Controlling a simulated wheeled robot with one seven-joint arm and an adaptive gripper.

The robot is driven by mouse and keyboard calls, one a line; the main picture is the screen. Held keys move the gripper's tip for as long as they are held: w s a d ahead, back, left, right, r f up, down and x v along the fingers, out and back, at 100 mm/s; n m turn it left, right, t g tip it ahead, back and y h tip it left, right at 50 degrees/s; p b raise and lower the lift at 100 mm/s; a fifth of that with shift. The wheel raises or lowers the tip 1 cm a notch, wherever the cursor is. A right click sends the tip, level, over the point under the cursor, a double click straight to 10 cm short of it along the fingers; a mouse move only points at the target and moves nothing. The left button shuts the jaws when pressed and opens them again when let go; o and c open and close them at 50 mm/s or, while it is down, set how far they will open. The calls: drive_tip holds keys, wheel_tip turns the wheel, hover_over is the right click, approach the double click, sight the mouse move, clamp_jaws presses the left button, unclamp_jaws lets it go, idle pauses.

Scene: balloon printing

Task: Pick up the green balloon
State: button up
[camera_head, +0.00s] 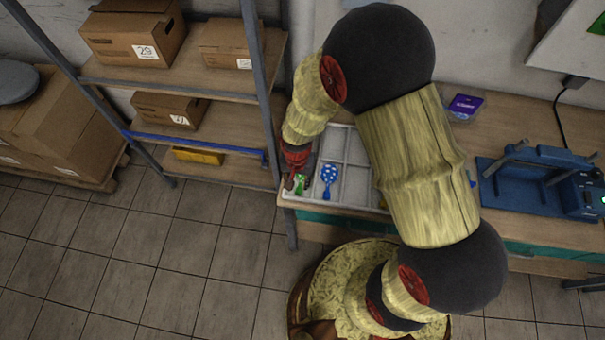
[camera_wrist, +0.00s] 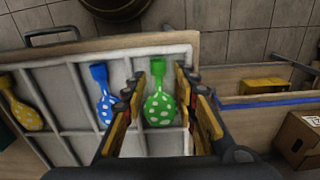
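The green balloon (camera_wrist: 160,108) has pale dots and lies in an end compartment of the light divided tray (camera_wrist: 140,46). It also shows in the head view (camera_head: 300,187), partly covered by my gripper (camera_head: 293,182). In the wrist view my gripper (camera_wrist: 159,82) is open, with one finger on each side of the green balloon. A gap seems to show between the balloon and each finger; whether either finger touches it is hard to tell. A blue dotted balloon (camera_wrist: 104,108) lies in the neighbouring compartment, just left of my left finger.
A yellow dotted balloon (camera_wrist: 26,114) lies farther left in the tray. Thin dividers and the tray rim stand close to my fingers. A metal shelf with boxes (camera_head: 136,36) is left of the table. A blue machine (camera_head: 540,185) stands at the table's right.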

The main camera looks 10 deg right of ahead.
sight(299, 187)
drive_tip(key=f, duration=0.4)
drive_tip(key=shift+w+d, duration=0.25)
drive_tip(key=shift+c, duration=0.6)
drive_tip(key=c, duration=0.4)
